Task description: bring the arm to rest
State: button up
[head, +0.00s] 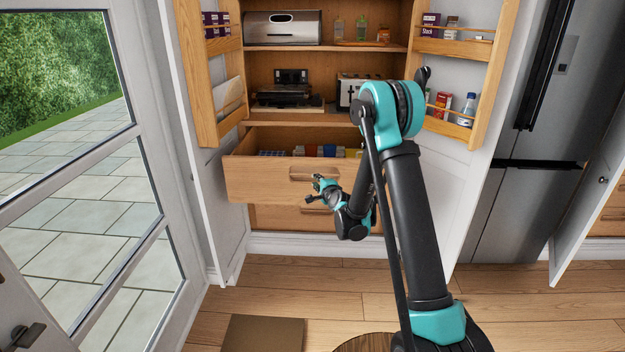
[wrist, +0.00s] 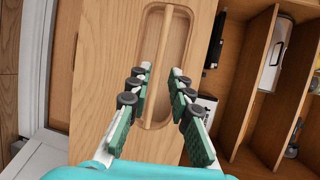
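My gripper (head: 318,186) is in front of the pulled-out wooden drawer (head: 255,180), close to its recessed handle (head: 313,174) in the head view. In the wrist view the two green-padded fingers of my gripper (wrist: 160,72) are spread apart. The drawer front with its long recessed handle (wrist: 152,60) shows between and beyond them. Nothing is visibly held. I cannot tell whether the fingertips touch the handle. My arm is bent, with its elbow raised in front of the cupboard.
The open cupboard has door racks on the left (head: 208,80) and right (head: 455,90). A toaster (head: 350,90) stands on a shelf behind my elbow. A glass door (head: 90,170) is at left, a fridge (head: 530,150) at right. A brown mat (head: 262,333) lies on the floor.

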jog(key=shift+v, duration=1)
jog(key=s+d+n+g+h, duration=0.2)
jog(key=s+d, duration=0.5)
jog(key=s, duration=0.7)
jog(key=s+d+f+n+g+h, duration=0.1)
jog(key=s+d+n+g, duration=0.3)
jog(key=s, duration=1.1)
jog(key=s+d+n+g+h, duration=0.3)
jog(key=s+d+n, duration=0.5)
jog(key=s+d, duration=0.3)
jog(key=s+g, duration=0.1)
jog(key=s, duration=0.3)
jog(key=shift+s+d+f, duration=0.2)
jog(key=shift+s+d, duration=0.05)
jog(key=shift+d, duration=0.1)
jog(key=shift+o, duration=0.5)
